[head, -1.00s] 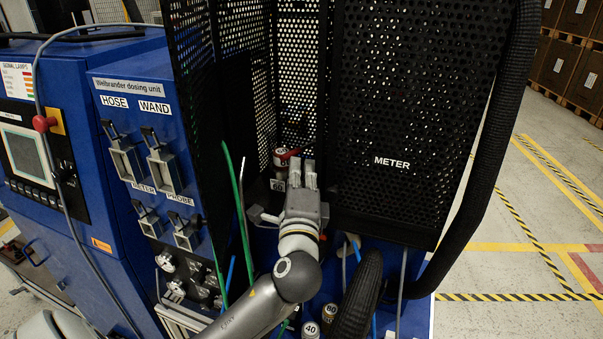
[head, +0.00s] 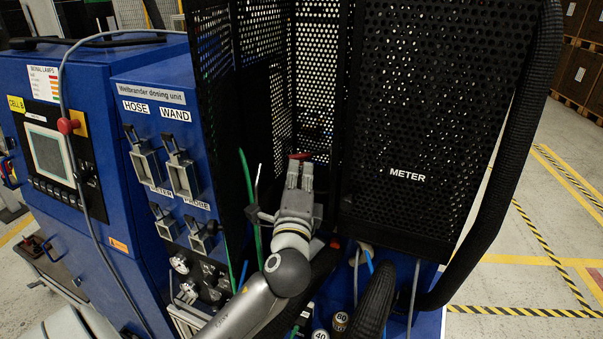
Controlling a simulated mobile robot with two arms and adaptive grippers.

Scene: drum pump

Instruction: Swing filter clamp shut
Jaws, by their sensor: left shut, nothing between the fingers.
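My left gripper (head: 299,173) reaches into the niche between the perforated black panels, with its fingers shut and nothing between them. A small red part (head: 299,156) shows just beyond the fingertips; I cannot tell whether they touch. My gripper and wrist cover most of what lies behind, and I cannot make out the filter clamp or its position. A grey part (head: 258,215) sticks out to the left of the gripper body. My right gripper is not in view.
The perforated METER panel (head: 430,130) stands close on the right, with a thick black hose (head: 515,170) beside it. Green and white thin lines (head: 249,190) rise just left of my wrist. The blue dosing unit (head: 165,82) with holders stands left. Labelled caps (head: 340,318) sit low in front.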

